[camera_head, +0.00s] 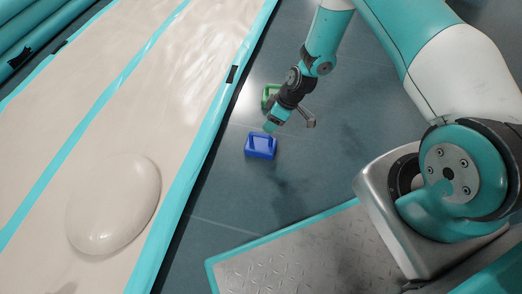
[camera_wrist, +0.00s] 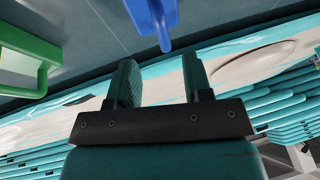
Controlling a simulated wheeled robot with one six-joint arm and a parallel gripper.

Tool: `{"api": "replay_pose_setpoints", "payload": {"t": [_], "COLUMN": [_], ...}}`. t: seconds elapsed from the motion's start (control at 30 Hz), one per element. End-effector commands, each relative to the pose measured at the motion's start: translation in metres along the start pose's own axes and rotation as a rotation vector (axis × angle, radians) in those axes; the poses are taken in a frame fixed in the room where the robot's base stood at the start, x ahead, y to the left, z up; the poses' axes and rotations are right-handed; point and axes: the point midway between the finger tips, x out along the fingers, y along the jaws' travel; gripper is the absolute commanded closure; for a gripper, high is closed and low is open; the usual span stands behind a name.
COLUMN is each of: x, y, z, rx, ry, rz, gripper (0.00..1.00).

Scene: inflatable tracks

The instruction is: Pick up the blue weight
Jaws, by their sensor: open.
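The blue weight (camera_head: 261,148) sits on the dark floor near the centre of the head view, close to the edge of the inflatable track. My gripper (camera_head: 271,125) is just above and behind it in that view, apart or nearly so; the exact gap cannot be told. In the wrist view the blue weight (camera_wrist: 152,17) shows at the top edge, partly cut off, beyond the fingertips. My gripper (camera_wrist: 160,70) is open there, with nothing between its two fingers.
A green weight (camera_head: 269,92) stands behind my gripper, partly hidden by it; it also shows in the wrist view (camera_wrist: 22,52) at left. The inflatable track (camera_head: 120,110) with a rounded bump (camera_head: 113,205) lies left. The floor right of the blue weight is clear.

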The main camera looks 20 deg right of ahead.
Motion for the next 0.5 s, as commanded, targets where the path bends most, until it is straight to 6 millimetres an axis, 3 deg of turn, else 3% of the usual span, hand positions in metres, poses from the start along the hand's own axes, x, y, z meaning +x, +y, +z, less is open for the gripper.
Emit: {"api": "replay_pose_setpoints", "payload": {"t": [0.03,0.1,0.37,0.5], "x": [0.013,0.021,0.032,0.050], "y": [0.001,0.000,0.000,-0.002], "z": [0.002,0.001,0.000,0.000], "rx": [-0.002,-0.001,0.000,-0.002], "ry": [0.000,0.000,0.000,-0.001], "rz": [0.000,0.000,0.000,-0.001], "gripper": [0.54,0.54,0.54,0.54]}}
